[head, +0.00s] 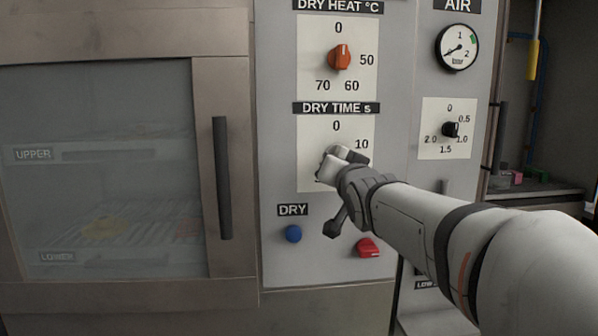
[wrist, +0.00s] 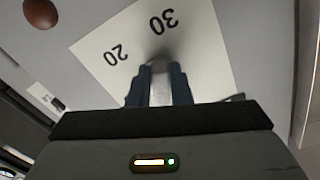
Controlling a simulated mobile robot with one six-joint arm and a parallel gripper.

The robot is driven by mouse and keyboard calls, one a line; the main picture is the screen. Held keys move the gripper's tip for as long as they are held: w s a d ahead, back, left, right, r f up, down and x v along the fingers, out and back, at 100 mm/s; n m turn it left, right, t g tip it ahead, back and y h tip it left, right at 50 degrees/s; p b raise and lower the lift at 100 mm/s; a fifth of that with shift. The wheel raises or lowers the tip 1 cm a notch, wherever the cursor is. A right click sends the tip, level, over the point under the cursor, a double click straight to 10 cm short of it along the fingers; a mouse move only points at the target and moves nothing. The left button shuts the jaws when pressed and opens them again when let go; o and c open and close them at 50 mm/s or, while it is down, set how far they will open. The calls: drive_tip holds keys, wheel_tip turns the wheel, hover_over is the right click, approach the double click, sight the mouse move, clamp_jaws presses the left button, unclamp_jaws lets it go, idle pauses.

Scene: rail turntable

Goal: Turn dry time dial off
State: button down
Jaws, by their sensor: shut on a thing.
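The dry time dial is mostly hidden behind my gripper in the head view. Its white scale plate (head: 309,150) sits under the DRY TIME label, with 0 at the top and 10 at the right. In the wrist view the pale grey dial knob (wrist: 160,82) stands between my fingers. My gripper (head: 340,163) is shut on it. The wrist view also shows the scale plate (wrist: 100,38) with 20 and 30 upside down. Which mark the dial points to I cannot tell.
The orange dry heat knob (head: 340,57) is above. A blue DRY button (head: 293,233) and a red switch (head: 368,247) are below. A black air knob (head: 450,129) and gauge (head: 457,47) are at the right. The cabinet door's dark handle (head: 222,178) is at the left.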

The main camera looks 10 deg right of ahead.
drive_tip(key=shift+d+r+n+b, duration=0.2)
drive_tip(key=shift+n+b, duration=0.2)
drive_tip(key=shift+n, duration=0.7)
drive_tip(key=shift+d+r+n+b, duration=0.15)
drive_tip(key=shift+n+b, duration=0.2)
drive_tip(key=shift+n, duration=0.75)
drive_tip(key=c, duration=1.3)
unclamp_jaws()
drive_tip(key=shift+f, duration=0.2)
drive_tip(key=shift+f, duration=0.1)
